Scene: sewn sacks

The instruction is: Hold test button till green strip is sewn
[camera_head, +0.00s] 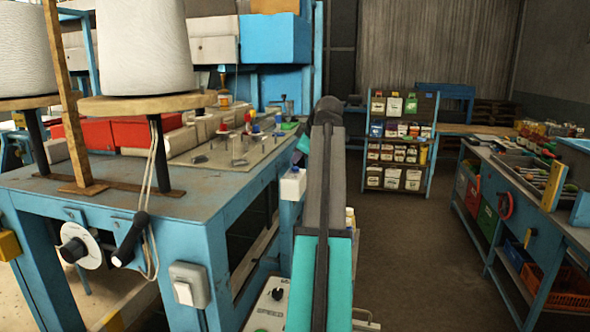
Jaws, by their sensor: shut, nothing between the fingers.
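My arm rises through the middle of the view, and its upper end blocks what lies behind it. My gripper is not visible; the arm hides it or it is out of view. A white rocker switch (188,286) sits on the front leg of the blue machine table (135,205). I cannot make out which control is the test button. No sewn green strip can be made out.
Large white thread cones (146,45) stand on wooden discs at left. A metal plate (222,150) with small fittings lies on the table. A shelf rack (399,140) stands at the back. A cluttered blue workbench (520,205) lines the right. Floor (420,255) between is clear.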

